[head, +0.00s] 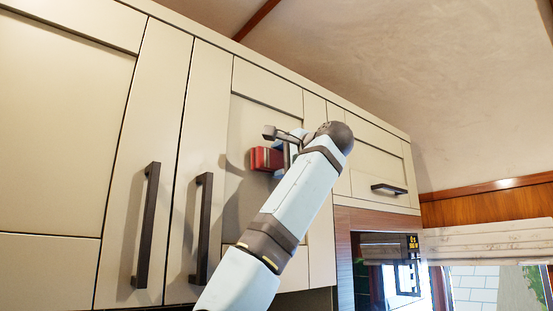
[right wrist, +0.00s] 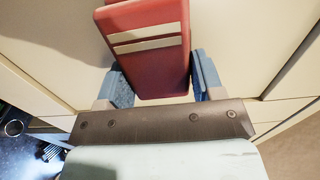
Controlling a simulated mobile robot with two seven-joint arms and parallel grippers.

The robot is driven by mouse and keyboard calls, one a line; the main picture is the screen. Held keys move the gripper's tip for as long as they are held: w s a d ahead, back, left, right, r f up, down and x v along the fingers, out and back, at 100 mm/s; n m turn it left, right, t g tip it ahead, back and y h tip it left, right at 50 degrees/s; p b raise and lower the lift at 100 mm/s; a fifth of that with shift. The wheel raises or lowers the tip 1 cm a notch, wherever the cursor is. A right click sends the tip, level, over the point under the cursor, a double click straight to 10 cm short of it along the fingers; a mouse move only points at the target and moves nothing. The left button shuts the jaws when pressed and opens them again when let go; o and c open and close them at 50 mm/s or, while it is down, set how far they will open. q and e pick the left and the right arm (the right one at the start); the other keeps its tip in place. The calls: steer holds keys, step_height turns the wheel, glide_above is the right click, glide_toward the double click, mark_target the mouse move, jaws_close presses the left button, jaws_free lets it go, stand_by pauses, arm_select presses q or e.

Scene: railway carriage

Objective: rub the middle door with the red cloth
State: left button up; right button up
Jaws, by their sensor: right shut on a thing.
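The red cloth (head: 262,158) is a folded red block in the head view. In the right wrist view the red cloth (right wrist: 148,62) shows two pale stripes and sits between blue finger pads. My right gripper (head: 279,150) is shut on it; the fingers also show in the right wrist view (right wrist: 163,84). The middle door (head: 265,82) is a cream cupboard door with a recessed panel and a dark upright handle (head: 203,230). The cloth is in front of its panel, close to it; I cannot tell whether they touch. My arm hides the door's lower right part. My left gripper is out of view.
A cream left door (head: 62,150) with a dark handle (head: 147,225) is beside the middle door. A small right door (head: 375,155) has a horizontal handle (head: 388,189). Below it is a dark glossy appliance (head: 385,275). The ceiling (head: 400,70) slopes above the cupboards.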

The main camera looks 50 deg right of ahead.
mark_target(269, 157)
steer(key=shift+d+p, duration=0.5)
steer(key=shift+d, duration=2.7)
steer(key=shift+w+a+b, duration=0.1)
steer(key=shift+a+b, duration=0.6)
steer(key=shift+a, duration=2.9)
steer(key=shift+a+f, duration=0.1)
steer(key=shift+a, duration=0.6)
steer(key=shift+w+a, duration=0.15)
steer(key=shift+a, duration=0.8)
steer(key=shift+d, duration=0.1)
steer(key=shift+d, duration=0.1)
steer(key=shift+s+b, duration=0.3)
steer(key=shift+b, duration=0.1)
steer(key=shift+s+a+b, duration=0.2)
steer(key=shift+s+b, duration=0.2)
steer(key=shift+s, duration=1)
steer(key=shift+s+a+b, duration=0.2)
steer(key=shift+s+b, duration=0.2)
steer(key=shift+s, duration=0.95)
